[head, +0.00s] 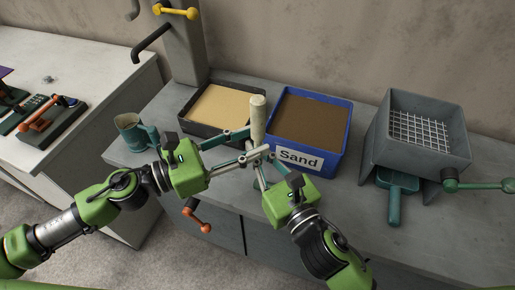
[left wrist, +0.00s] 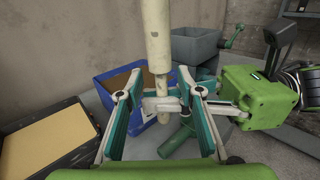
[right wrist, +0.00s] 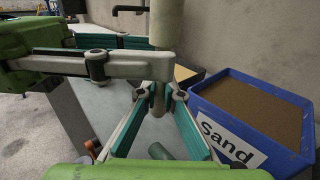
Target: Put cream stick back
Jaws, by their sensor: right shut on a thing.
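The cream stick (head: 258,115) stands about upright in front of the trays; its thicker upper part also shows in the left wrist view (left wrist: 157,35) and the right wrist view (right wrist: 166,25). My right gripper (right wrist: 160,95) is shut on the stick's thinner lower part. My left gripper (left wrist: 158,95) is open, its fingers apart on either side of the stick. The grippers meet at nearly right angles, close together. The stick's lower end is partly hidden by the fingers.
A blue bin labelled Sand (head: 345,125) and a dark tray of pale sand (head: 183,125) stand behind the grippers. A grey sieve box (head: 440,150) with a green scoop (head: 396,190) stands at right.

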